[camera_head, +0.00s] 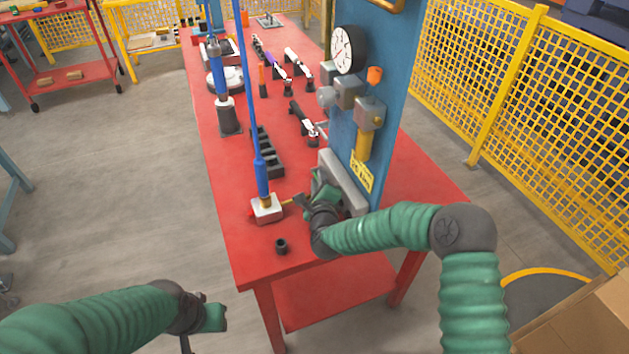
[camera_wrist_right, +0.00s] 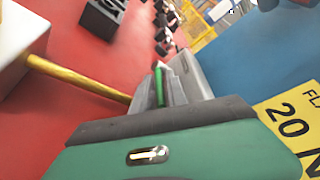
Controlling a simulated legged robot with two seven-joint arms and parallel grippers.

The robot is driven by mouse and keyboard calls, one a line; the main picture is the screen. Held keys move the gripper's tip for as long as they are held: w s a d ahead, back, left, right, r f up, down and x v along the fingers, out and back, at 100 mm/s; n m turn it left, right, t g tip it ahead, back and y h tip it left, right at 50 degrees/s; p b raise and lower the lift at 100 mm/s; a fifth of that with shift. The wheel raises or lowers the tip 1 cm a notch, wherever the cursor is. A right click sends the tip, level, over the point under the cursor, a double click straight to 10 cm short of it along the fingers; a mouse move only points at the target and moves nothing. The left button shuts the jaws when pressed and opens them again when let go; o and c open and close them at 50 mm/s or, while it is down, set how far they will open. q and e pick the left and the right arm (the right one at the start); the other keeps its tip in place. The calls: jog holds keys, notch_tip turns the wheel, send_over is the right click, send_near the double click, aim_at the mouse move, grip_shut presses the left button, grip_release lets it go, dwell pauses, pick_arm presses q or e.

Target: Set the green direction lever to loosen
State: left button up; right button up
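A narrow upright green piece (camera_wrist_right: 159,86), probably the green direction lever, shows in the right wrist view just beyond the grey fingers of my right gripper (camera_wrist_right: 172,88). I cannot tell whether the fingers touch it or how far apart they are. In the head view my right gripper (camera_head: 318,194) is low over the red table's near end, beside a grey block on the blue panel; the lever cannot be made out there. My left gripper (camera_head: 212,316) is off the table at the lower left, its fingers unclear.
A pale block (camera_head: 267,208) with a blue column and brass rod (camera_head: 290,202) stands just left of my right gripper. A black socket (camera_head: 281,246) stands in front. The blue panel (camera_head: 392,100) with its gauge (camera_head: 348,50) rises behind. Tools and a black rack (camera_head: 266,154) lie farther back.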

jog(key=shift+a, duration=0.2)
grip_shut()
jog(key=shift+a+r, duration=0.1)
